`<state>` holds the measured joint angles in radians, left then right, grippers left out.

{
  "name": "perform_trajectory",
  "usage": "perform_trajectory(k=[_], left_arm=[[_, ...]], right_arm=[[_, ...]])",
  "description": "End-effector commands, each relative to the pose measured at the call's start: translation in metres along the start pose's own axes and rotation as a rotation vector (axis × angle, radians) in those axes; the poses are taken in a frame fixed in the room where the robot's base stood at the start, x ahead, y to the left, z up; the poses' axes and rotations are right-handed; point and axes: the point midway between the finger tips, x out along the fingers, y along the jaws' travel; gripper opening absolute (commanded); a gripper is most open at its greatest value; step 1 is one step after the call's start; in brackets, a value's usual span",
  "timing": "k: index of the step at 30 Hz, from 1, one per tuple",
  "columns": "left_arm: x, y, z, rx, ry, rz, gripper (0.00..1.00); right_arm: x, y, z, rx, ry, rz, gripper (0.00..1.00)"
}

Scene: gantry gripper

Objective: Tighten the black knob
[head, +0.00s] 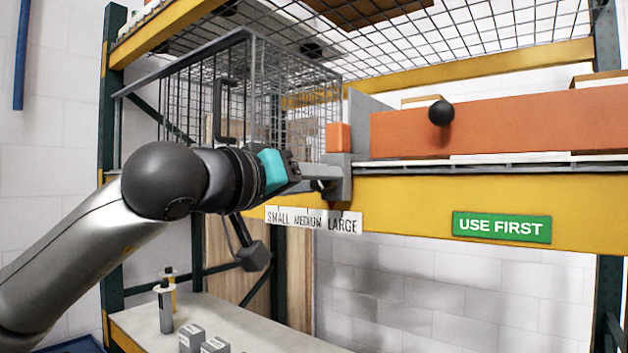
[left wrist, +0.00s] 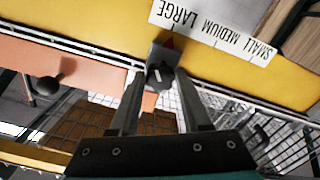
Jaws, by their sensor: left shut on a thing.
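In the left wrist view, a small black knob (left wrist: 159,75) with a white line sits on a grey block (left wrist: 163,54) between the fingertips of my left gripper (left wrist: 161,80). The fingers are shut on it from both sides. In the head view, my left gripper (head: 318,180) reaches the grey block (head: 340,181) at the yellow beam; the knob itself is hidden there. A red pointer (left wrist: 168,43) on the block points at the white SMALL MEDIUM LARGE label (head: 313,220), near LARGE. My right gripper is not in view.
A black ball knob (head: 441,113) sticks out from the orange panel (head: 520,130) to the right. A wire cage (head: 290,80) stands behind my left arm. The yellow beam (head: 400,205) carries a green USE FIRST sign (head: 501,227). A bench (head: 250,325) with small items lies below.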

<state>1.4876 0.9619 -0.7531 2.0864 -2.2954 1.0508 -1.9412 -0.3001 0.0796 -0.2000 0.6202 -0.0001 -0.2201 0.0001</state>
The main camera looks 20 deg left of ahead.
Motion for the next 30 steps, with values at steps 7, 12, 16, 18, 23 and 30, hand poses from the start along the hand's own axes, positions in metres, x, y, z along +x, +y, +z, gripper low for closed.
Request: perform_trajectory(k=[7,12,16,18,23,30], left_arm=[[0.0,0.0,0.0,0.004,-0.001,-0.001,0.0],[0.0,0.0,0.0,0.003,0.0,-0.001,0.59],[0.0,0.0,0.0,0.002,0.0,-0.001,0.74],[0.0,0.0,0.0,0.002,0.0,-0.001,0.77],[0.0,0.0,0.0,0.001,0.0,0.0,0.77],[-0.018,-0.001,0.0,0.003,0.003,0.0,0.77]], right_arm=[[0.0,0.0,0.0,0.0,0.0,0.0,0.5],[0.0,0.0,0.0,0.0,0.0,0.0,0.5],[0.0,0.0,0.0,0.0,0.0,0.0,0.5],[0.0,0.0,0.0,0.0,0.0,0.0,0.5],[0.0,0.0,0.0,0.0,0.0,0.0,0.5],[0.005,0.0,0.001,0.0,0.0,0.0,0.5]])
